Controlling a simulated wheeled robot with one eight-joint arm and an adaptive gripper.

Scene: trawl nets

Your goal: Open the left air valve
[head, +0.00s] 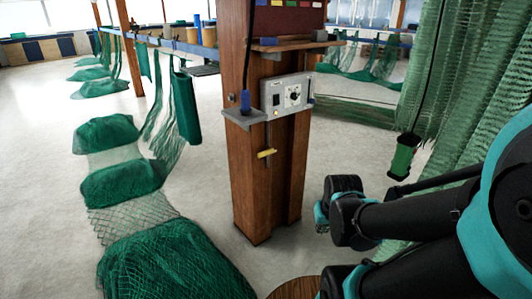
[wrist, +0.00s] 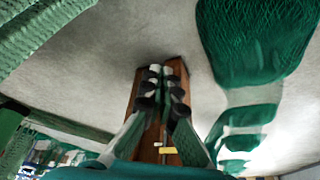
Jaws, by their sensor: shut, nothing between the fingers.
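A yellow lever handle (head: 267,153) sits low on the front face of the wooden post (head: 262,195), below a grey control box. It looks like an air valve handle and lies roughly level. It also shows in the wrist view as a small yellow bar (wrist: 168,151) near the bottom edge. I see no second valve. My gripper (wrist: 161,72) is shut and empty in the wrist view, its fingers in front of the post. In the head view my arm's end is right of the post, apart from the yellow handle; the fingertips cannot be made out there.
The grey control box (head: 287,95) has a dial, with a small shelf and blue-handled tool (head: 245,100) beside it. Green net heaps (head: 165,262) lie on the left floor. Nets (head: 440,90) hang at right.

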